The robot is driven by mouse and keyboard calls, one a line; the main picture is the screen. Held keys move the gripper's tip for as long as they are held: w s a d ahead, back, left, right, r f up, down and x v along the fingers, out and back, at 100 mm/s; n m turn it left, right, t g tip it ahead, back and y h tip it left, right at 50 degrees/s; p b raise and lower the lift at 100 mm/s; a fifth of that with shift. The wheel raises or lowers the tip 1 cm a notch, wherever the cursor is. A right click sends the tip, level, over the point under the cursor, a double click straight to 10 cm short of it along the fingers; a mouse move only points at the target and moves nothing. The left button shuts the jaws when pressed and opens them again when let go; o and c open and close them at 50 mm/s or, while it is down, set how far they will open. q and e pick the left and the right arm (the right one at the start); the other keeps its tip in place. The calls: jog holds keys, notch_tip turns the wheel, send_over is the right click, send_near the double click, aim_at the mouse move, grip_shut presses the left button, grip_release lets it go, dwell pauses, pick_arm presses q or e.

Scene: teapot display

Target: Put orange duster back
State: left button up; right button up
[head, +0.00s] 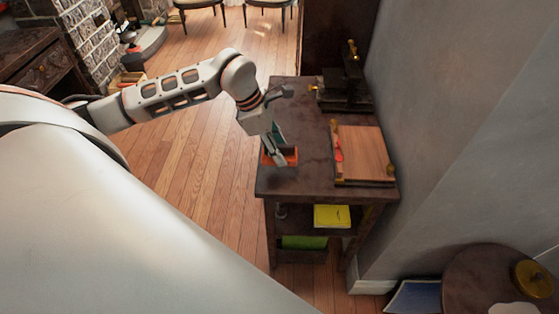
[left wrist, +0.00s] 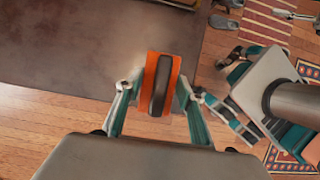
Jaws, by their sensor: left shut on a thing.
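The orange duster (head: 292,157) is an orange block with a dark strip down its middle, seen clearly in the left wrist view (left wrist: 150,85). My left gripper (head: 277,155) is shut on it, with one finger at each side in the left wrist view (left wrist: 157,92). It holds the duster at the near-left part of the dark wooden table (head: 305,183). I cannot tell whether the duster touches the tabletop. In the left wrist view, grey and teal parts at the right look like parts of me; they do not show the right gripper's state.
A wooden board (head: 362,152) with a red item lies on the table's right side. A dark metal device (head: 345,95) stands behind it. The lower shelves hold a yellow item (head: 332,216) and a green item (head: 304,242). The grey wall (head: 440,140) borders the table's right.

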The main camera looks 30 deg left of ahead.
pick_arm(q)
jog(key=shift+f, duration=2.45)
jog(key=shift+f, duration=0.15)
jog(key=o, duration=1.1)
